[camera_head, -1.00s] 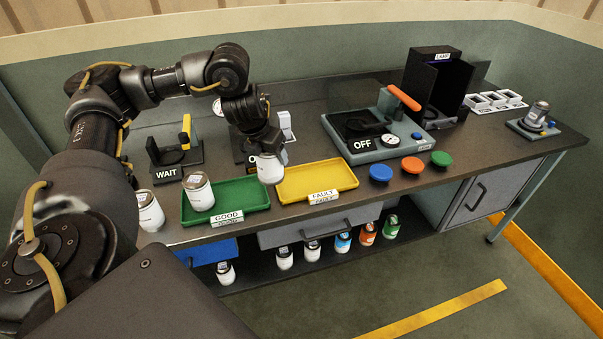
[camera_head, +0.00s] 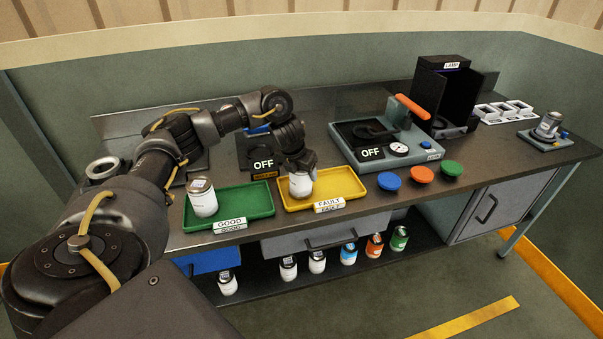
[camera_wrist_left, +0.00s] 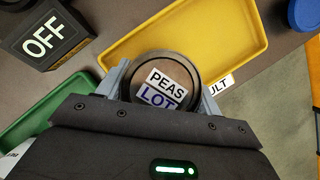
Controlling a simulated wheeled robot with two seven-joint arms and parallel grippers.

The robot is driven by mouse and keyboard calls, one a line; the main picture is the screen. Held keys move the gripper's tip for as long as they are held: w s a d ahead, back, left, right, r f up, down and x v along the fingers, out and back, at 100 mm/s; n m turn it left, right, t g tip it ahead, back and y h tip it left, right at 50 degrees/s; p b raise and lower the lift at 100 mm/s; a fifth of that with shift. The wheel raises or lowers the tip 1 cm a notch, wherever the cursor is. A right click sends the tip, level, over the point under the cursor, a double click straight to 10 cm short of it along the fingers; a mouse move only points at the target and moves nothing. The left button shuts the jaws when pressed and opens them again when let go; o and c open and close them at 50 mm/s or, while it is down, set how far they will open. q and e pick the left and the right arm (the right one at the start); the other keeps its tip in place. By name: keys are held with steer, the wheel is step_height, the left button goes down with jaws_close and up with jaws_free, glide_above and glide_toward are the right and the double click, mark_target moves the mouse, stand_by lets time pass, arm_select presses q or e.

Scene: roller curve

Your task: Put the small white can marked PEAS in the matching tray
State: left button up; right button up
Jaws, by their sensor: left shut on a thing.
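The white can marked PEAS (camera_head: 300,186) is in my left gripper (camera_head: 300,172), over the left part of the yellow tray labelled FAULT (camera_head: 345,183). In the left wrist view, its lid (camera_wrist_left: 166,84) reads PEAS and LOT, and the gripper fingers close on it from both sides. I cannot tell whether the can's base touches the tray. The green tray labelled GOOD (camera_head: 258,198) is to the left, with another white can (camera_head: 202,198) standing in it. My right gripper is not in view.
A device reading OFF (camera_head: 258,158) stands behind the trays. Several cans stand on the lower shelf (camera_head: 330,275).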

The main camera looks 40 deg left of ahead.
arm_select(q)
steer(key=shift+w+a+f, duration=0.1)
steer(key=shift+f, duration=0.25)
steer(key=o, duration=1.4)
steer(key=shift+c, duration=0.2)
